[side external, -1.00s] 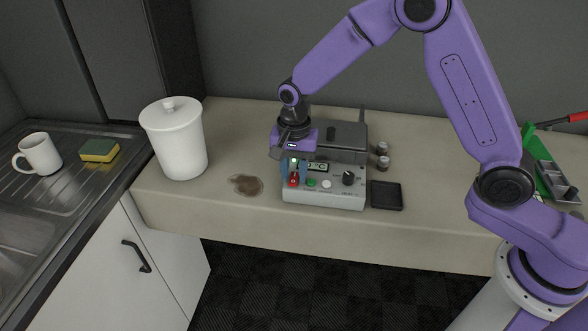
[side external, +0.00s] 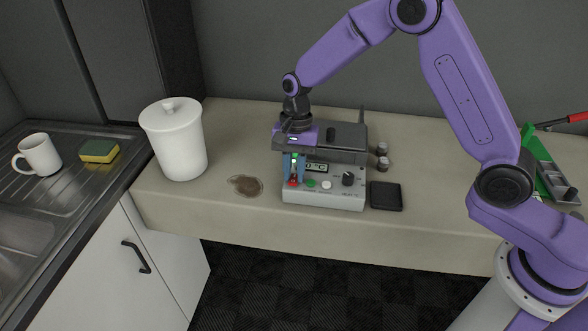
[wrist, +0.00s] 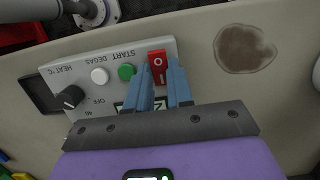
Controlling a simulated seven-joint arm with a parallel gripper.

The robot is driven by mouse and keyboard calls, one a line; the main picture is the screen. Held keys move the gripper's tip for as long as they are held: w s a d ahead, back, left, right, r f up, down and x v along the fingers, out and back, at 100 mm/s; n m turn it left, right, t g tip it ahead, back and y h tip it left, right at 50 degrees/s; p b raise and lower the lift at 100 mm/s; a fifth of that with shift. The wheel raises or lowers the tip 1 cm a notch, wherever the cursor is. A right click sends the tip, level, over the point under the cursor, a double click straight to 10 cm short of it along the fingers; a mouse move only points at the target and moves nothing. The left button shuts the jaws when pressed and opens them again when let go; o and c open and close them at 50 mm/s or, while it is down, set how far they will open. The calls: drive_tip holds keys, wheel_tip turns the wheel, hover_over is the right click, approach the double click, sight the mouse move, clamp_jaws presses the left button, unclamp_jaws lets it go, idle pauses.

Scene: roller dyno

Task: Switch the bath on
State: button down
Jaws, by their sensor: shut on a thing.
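The bath (side external: 325,196) is a light grey box with a dark lid, standing on the counter. Its front panel carries a red rocker switch marked O and I (wrist: 158,58), a green button (wrist: 127,72), a white button (wrist: 100,76) and a black heat knob (wrist: 70,97). A small display (side external: 317,167) is partly covered and reads what looks like 0 °C. My gripper (side external: 294,178) points down at the panel's left end. In the wrist view its blue fingers are shut on the red switch, one on each side, hiding part of it.
A brown spill (side external: 246,186) and a white lidded canister (side external: 175,140) are left of the bath. A black tray (side external: 386,196) and two small jars (side external: 382,157) are to its right. A mug (side external: 38,156) and a sponge (side external: 100,150) sit on the drainer.

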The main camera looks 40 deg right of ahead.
drive_tip(key=c, duration=1.3)
unclamp_jaws()
drive_tip(key=shift+r, duration=0.1)
drive_tip(key=r, duration=0.5)
drive_tip(key=w+d+r, duration=0.1)
drive_tip(key=r, duration=0.5)
drive_tip(key=w+d+r, duration=0.1)
drive_tip(key=r, duration=0.5)
drive_tip(key=shift+w+d, duration=0.1)
drive_tip(key=shift+w, duration=0.05)
drive_tip(key=s+d+f+n+h, duration=0.1)
drive_tip(key=s+n, duration=1)
drive_tip(key=s, duration=0.6)
drive_tip(key=s+d+f+n, duration=0.1)
drive_tip(key=s+d+n, duration=0.2)
drive_tip(key=s, duration=0.2)
drive_tip(key=s+d+f+n+t, duration=0.1)
drive_tip(key=s+d+f+n, duration=0.1)
drive_tip(key=s, duration=0.4)
drive_tip(key=s+d+f+n, duration=0.2)
drive_tip(key=s+d+n, duration=0.2)
drive_tip(key=s+n, duration=0.1)
drive_tip(key=shift+s+d+n+t, duration=0.3)
drive_tip(key=shift+s+d, duration=0.1)
drive_tip(key=shift+s, duration=0.25)
